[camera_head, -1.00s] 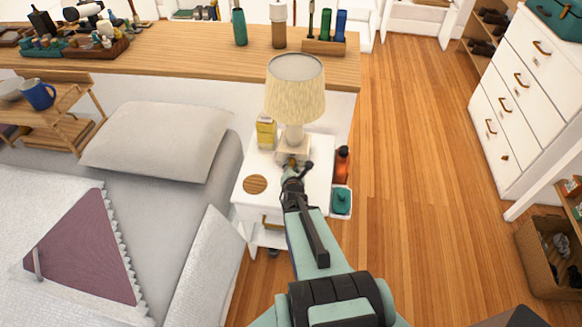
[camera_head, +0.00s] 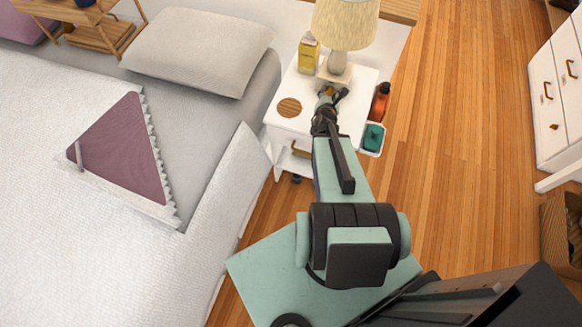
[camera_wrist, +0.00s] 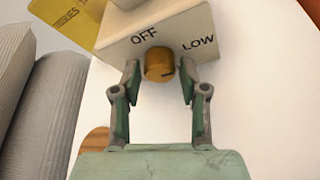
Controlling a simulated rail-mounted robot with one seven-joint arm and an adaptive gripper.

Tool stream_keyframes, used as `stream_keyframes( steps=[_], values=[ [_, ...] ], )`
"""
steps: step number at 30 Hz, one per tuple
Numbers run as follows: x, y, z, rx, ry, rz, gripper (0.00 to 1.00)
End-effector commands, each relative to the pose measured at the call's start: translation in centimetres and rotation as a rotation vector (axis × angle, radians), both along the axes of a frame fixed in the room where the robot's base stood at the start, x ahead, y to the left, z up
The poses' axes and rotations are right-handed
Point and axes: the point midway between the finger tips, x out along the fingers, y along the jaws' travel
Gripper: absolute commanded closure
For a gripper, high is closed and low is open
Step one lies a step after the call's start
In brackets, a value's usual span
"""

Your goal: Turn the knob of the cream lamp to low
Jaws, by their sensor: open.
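The cream lamp (camera_head: 345,24) stands on the white nightstand, with a pale shade and a square base. In the wrist view its base (camera_wrist: 185,25) carries the printed words OFF and LOW. A brass knob (camera_wrist: 159,64) sticks out from the base below OFF, with LOW to its right. A dark mark shows on the knob's lower right face, but its setting is hard to tell. My gripper (camera_wrist: 157,85) is open, with one finger on each side of the knob and gaps visible on both sides. In the head view my gripper (camera_head: 331,95) is at the front of the lamp base.
On the nightstand (camera_head: 292,128) are a yellow box (camera_head: 308,53) left of the lamp and a round wooden coaster (camera_head: 289,107). An orange bottle (camera_head: 380,101) and a teal item in a tray (camera_head: 373,137) are at its right side. The bed is left; open floor is right.

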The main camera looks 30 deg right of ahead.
Motion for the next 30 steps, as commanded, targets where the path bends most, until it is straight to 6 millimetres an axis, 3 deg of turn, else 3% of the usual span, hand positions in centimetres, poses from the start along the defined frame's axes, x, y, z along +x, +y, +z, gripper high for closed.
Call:
stream_keyframes(
  steps=[30],
  values=[
    [0.18, 0.19, -0.15, -0.293, 0.345, -0.001, 0.57]
  ],
)
